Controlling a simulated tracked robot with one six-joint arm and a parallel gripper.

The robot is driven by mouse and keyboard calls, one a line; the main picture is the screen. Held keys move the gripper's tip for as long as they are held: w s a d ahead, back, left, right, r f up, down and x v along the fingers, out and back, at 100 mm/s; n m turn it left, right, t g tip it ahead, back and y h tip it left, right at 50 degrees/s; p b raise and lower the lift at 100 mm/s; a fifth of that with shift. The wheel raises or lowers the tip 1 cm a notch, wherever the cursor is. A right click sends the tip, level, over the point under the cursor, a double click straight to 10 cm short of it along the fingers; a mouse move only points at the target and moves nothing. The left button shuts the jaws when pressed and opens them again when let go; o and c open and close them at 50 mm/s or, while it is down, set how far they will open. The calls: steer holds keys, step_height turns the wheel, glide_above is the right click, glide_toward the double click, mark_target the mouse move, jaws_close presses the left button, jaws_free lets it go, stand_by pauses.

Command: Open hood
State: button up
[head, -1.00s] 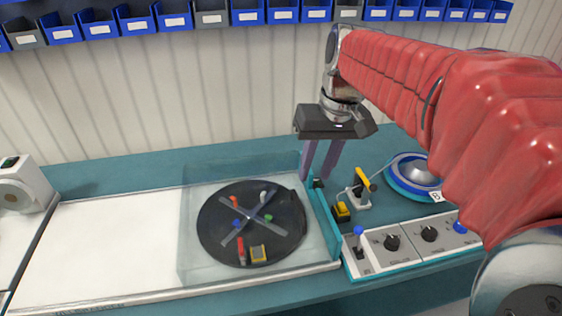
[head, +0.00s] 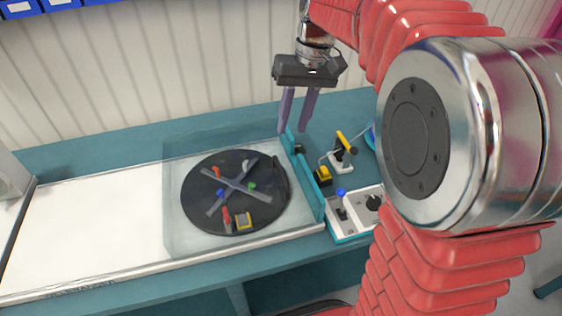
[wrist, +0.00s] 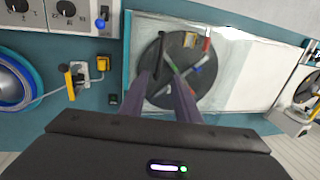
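The hood (head: 174,222) is a clear box standing shut over a black round disc (head: 207,213) with a grey cross and small coloured parts on it. A teal upright strip (head: 311,186) runs along the hood's right side. My gripper (head: 293,130) has two long purple fingers pointing down, apart, with nothing visible between them. Its tips appear near the strip's far end, by the hood's back right corner; I cannot tell whether they touch. In the wrist view, my gripper (wrist: 161,78) overlaps the disc's edge in the picture.
Right of the hood are a yellow-and-black lever (head: 344,146), a yellow button box (head: 322,174) and a control panel (head: 350,208) with a blue-tipped toggle and knobs. A white surface (head: 95,225) lies clear to the left. The wall stands behind.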

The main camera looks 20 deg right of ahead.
mark_target(280, 169)
steer(key=f, duration=0.4)
steer(key=a+f, duration=0.1)
steer(key=f, duration=0.3)
steer(key=a+f, duration=0.1)
steer(key=f, duration=0.3)
steer(key=shift+a+f, duration=0.25)
steer(key=shift+f, duration=0.15)
steer(key=shift+c, duration=0.6)
jaws_close()
steer(key=shift+a, duration=0.2)
steer(key=shift+d, duration=0.1)
